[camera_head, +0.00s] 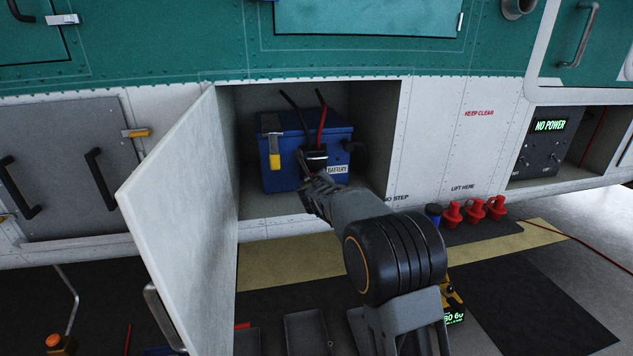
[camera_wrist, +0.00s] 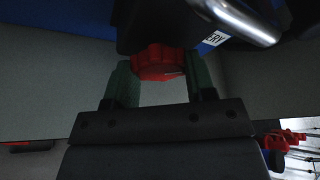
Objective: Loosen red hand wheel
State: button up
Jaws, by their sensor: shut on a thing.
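The red hand wheel (camera_wrist: 158,63) shows in the wrist view under a black part, between the two greenish fingers of my gripper (camera_wrist: 160,82). My gripper is shut on the wheel. In the head view my gripper (camera_head: 312,180) reaches into the open bay, at the front of the blue battery (camera_head: 278,135) marked BATTERY. The wheel itself is hidden there by my gripper and arm. A black connector block (camera_head: 314,158) sits just above my gripper, with a black and a red cable rising behind it.
The open bay door (camera_head: 182,195) stands out on the left, close to my arm. A yellow-handled latch (camera_head: 273,150) is on the battery's front left. Red plugs (camera_head: 474,211) and a blue-capped item (camera_head: 434,213) stand on the mat at right. A NO POWER panel (camera_head: 545,140) is farther right.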

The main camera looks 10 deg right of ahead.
jog(key=n+t+h, duration=0.1)
jog(key=n+h, duration=0.1)
jog(key=n, duration=0.2)
jog(key=shift+a+p, duration=0.15)
jog(key=shift+p, duration=0.2)
jog(key=n, duration=0.2)
jog(key=n+t+h+p, duration=0.1)
jog(key=n, duration=0.1)
jog(key=shift+f+t, duration=0.2)
jog(key=shift+t, duration=0.1)
jog(key=shift+n+h, duration=0.3)
jog(key=shift+h, duration=0.1)
jog(key=o, duration=0.9)
jog(key=v, duration=1.3)
jog(key=shift+s+p, duration=0.4)
jog(key=shift+p, duration=0.05)
